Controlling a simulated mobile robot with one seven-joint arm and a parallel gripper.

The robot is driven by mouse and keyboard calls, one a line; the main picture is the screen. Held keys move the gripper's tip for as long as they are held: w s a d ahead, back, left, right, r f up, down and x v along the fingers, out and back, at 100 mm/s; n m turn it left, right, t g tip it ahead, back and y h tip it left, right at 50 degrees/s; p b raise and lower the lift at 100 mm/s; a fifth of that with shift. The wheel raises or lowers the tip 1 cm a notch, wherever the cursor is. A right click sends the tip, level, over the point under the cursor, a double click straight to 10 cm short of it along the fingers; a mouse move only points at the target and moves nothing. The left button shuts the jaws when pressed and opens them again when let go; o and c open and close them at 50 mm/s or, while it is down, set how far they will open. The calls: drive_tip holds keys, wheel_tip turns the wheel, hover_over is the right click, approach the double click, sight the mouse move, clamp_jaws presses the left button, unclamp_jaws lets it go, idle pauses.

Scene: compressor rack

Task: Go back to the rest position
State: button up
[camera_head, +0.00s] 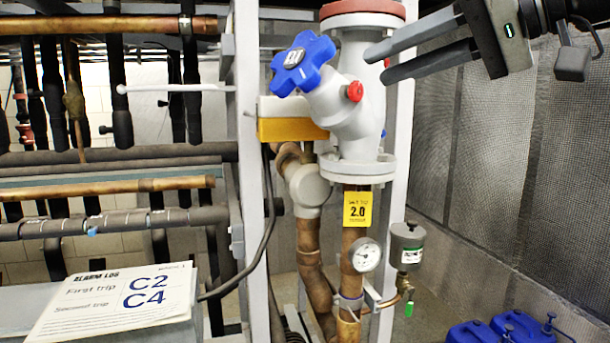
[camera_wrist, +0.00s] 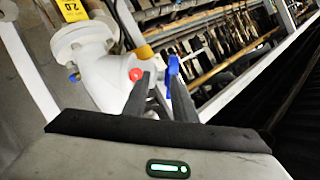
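My gripper (camera_head: 376,66) is at the upper right of the head view, pointing left towards the grey valve body (camera_head: 352,115). Its two dark fingers are apart with nothing held between them. The fingertips overlap the right edge of the valve in the picture; I cannot tell whether they touch it. The valve has a blue handwheel (camera_head: 302,64) on its left and a red cap (camera_head: 354,91) on its front. In the wrist view my fingers (camera_wrist: 160,73) stand apart, with the red cap (camera_wrist: 135,74) and the blue handwheel (camera_wrist: 173,66) beyond their tips.
A yellow 2.0 tag (camera_head: 358,209), a gauge (camera_head: 367,255) and a grey cylinder (camera_head: 407,245) sit below the valve. An alarm log sheet (camera_head: 118,301) lies lower left. Blue containers (camera_head: 497,330) stand lower right. A mesh wall (camera_head: 500,150) bounds the right side.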

drive_tip(key=s+f+g+h+p, duration=0.1)
drive_tip(key=s+f+h, duration=0.2)
drive_tip(key=f, duration=0.9)
drive_tip(key=s+d+f+m+g+h, duration=0.1)
drive_tip(key=s+f+h, duration=0.3)
drive_tip(key=f, duration=0.8)
drive_tip(key=s+f+m+g+h+p, duration=0.1)
drive_tip(key=s+f+h, duration=0.3)
drive_tip(key=f, duration=0.9)
drive_tip(key=shift+s+d+p, duration=0.35)
drive_tip(key=shift+s, duration=0.9)
drive_tip(key=shift+f, duration=0.1)
